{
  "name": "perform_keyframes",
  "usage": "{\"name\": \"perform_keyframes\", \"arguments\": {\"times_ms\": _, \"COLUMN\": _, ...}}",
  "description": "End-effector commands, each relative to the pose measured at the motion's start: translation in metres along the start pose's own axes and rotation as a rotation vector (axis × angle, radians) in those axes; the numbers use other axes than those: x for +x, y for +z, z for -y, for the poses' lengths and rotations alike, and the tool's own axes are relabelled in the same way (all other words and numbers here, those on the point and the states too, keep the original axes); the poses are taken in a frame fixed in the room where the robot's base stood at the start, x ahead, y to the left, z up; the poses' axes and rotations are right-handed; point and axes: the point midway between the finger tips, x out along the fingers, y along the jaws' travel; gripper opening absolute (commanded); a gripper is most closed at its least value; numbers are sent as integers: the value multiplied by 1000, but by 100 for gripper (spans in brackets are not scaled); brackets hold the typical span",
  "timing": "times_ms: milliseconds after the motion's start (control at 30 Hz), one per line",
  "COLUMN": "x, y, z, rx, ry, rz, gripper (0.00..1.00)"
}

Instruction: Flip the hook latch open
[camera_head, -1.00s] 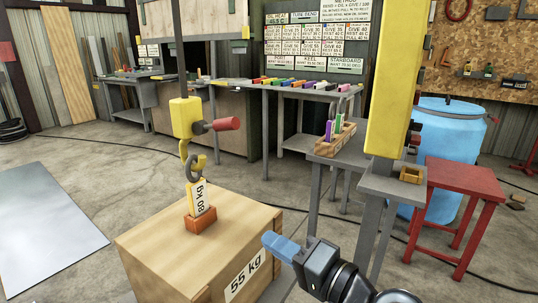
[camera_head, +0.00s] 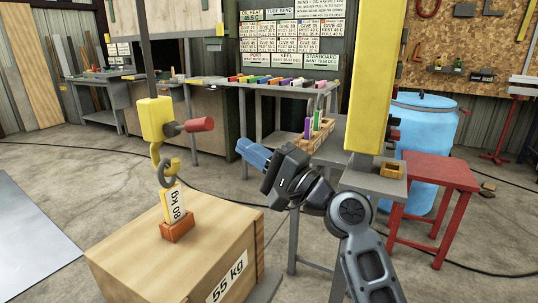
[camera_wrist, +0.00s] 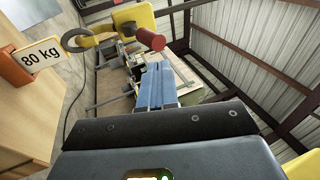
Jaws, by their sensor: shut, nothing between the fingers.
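A yellow hook block (camera_head: 156,118) hangs on a dark rod at left, with a red cylindrical handle (camera_head: 199,124) on its right side. My gripper (camera_head: 246,148), with blue fingers, is shut and empty. It is to the right of the red handle and a little lower, apart from it. In the wrist view the blue fingers (camera_wrist: 157,82) point toward the red handle (camera_wrist: 151,40), which shows just above their tips; the hook block (camera_wrist: 136,18) is behind it.
A wooden crate marked 55 kg (camera_head: 190,254) stands under the hook. A yellow post (camera_head: 372,75) rises on the right beside my arm, near a red stool (camera_head: 432,178) and blue barrel (camera_head: 420,125). A bench (camera_head: 262,90) with coloured blocks stands behind.

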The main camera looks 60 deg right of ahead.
Motion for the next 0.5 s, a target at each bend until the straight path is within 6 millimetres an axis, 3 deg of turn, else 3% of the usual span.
{"name": "perform_keyframes", "arguments": {"times_ms": 200, "x": 41, "y": 0, "z": 2, "rx": 1, "ry": -1, "rz": 2, "gripper": 0}}
{"name": "perform_keyframes", "arguments": {"times_ms": 500, "x": 64, "y": 0, "z": 0, "rx": 0, "ry": 0, "rz": 0, "gripper": 0}}
